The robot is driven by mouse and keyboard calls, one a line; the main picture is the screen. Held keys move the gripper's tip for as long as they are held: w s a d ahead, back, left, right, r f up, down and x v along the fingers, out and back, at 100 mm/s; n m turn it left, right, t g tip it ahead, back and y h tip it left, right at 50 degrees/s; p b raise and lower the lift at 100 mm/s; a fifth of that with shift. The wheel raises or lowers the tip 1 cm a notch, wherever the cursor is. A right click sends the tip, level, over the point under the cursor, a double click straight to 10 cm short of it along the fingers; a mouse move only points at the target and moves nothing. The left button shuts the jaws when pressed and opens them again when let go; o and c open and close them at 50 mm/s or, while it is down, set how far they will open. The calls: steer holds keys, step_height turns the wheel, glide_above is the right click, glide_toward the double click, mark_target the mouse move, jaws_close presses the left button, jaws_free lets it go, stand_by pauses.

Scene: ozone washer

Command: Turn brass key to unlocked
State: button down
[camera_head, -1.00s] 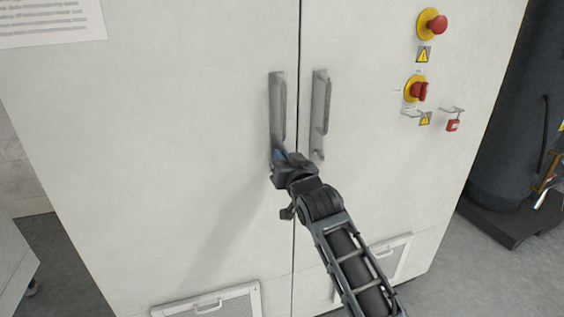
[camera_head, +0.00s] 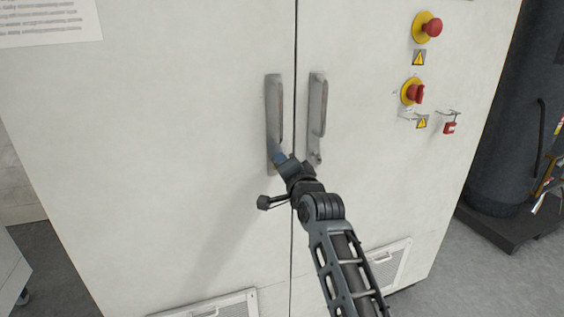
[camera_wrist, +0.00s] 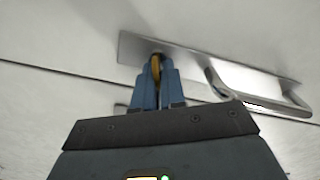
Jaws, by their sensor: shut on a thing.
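The brass key (camera_wrist: 156,66) shows as a small yellow piece between the blue fingertips in the wrist view. It sits at the lock in the metal handle plate (camera_wrist: 135,48), near the end away from the grip bar. My gripper (camera_wrist: 157,72) is shut on the key. In the head view my gripper (camera_head: 279,157) is at the lower end of the left door handle (camera_head: 273,115). The key is hidden there by the fingers. The lock's face is mostly covered, so I cannot read the key's angle well.
The right door handle (camera_head: 317,115) stands close beside, across the door seam. A red stop button (camera_head: 432,27), a red rotary switch (camera_head: 414,94) and a red padlock (camera_head: 450,128) are on the right door. Vent grilles (camera_head: 212,306) are low on the doors.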

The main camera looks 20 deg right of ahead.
steer(key=m, duration=0.1)
steer(key=m+p, duration=0.1)
steer(key=m, duration=0.3)
steer(key=shift+f+p, duration=0.25)
steer(key=shift+p, duration=0.1)
steer(key=shift+d+f, duration=0.1)
stand_by(0.3)
steer(key=c, duration=1.3)
jaws_free()
steer(key=s, duration=0.7)
steer(key=shift+s, duration=0.4)
